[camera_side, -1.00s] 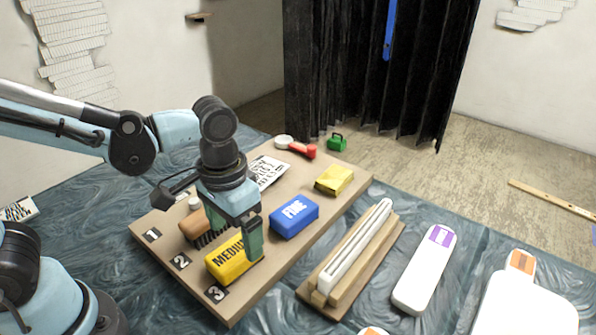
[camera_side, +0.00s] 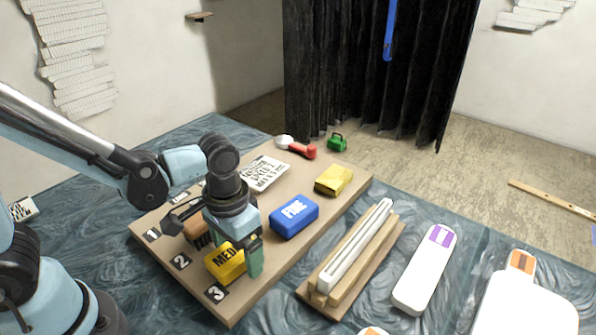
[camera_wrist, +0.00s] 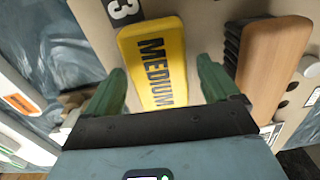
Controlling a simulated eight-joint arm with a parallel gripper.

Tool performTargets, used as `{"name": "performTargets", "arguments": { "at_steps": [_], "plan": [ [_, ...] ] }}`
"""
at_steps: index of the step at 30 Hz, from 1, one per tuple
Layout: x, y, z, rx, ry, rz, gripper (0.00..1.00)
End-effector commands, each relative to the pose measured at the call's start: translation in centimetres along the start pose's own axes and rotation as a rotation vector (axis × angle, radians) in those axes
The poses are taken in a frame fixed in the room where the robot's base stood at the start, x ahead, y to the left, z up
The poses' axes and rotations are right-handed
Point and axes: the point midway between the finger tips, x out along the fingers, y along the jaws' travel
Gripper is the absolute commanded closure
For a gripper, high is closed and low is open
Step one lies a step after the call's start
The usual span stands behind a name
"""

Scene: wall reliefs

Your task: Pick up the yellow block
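A yellow block marked MEDIUM (camera_side: 224,263) lies on the tan board beside the number 3 label, partly hidden by my gripper. It also shows in the wrist view (camera_wrist: 155,58), lengthwise between the fingers. My gripper (camera_wrist: 160,68) is open, with one green finger on each side of the block and a gap visible on both sides. In the side view my gripper (camera_side: 247,262) points down over the block's right part. A second, plain yellow block (camera_side: 334,180) lies at the board's far right corner.
A blue block marked FINE (camera_side: 294,216) lies right of my gripper. A wooden-backed brush (camera_wrist: 272,62) sits close to the right finger. A wooden rack (camera_side: 352,262) holding white bars stands right of the board (camera_side: 285,262).

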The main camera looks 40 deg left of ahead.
Motion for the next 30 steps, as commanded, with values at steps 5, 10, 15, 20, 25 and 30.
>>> {"name": "performTargets", "arguments": {
  "at_steps": [5,10,15,20,25,30],
  "plan": [
    [0.0,0.0,0.0,0.0,0.0,0.0,0.4],
    [0.0,0.0,0.0,0.0,0.0,0.0,0.66],
    [0.0,0.0,0.0,0.0,0.0,0.0,0.68],
    [-0.2,0.0,0.0,0.0,0.0,0.0,0.68],
    [-0.8,0.0,0.0,0.0,0.0,0.0,0.68],
    [-2.6,0.0,0.0,0.0,0.0,0.0,0.68]
  ]
}}
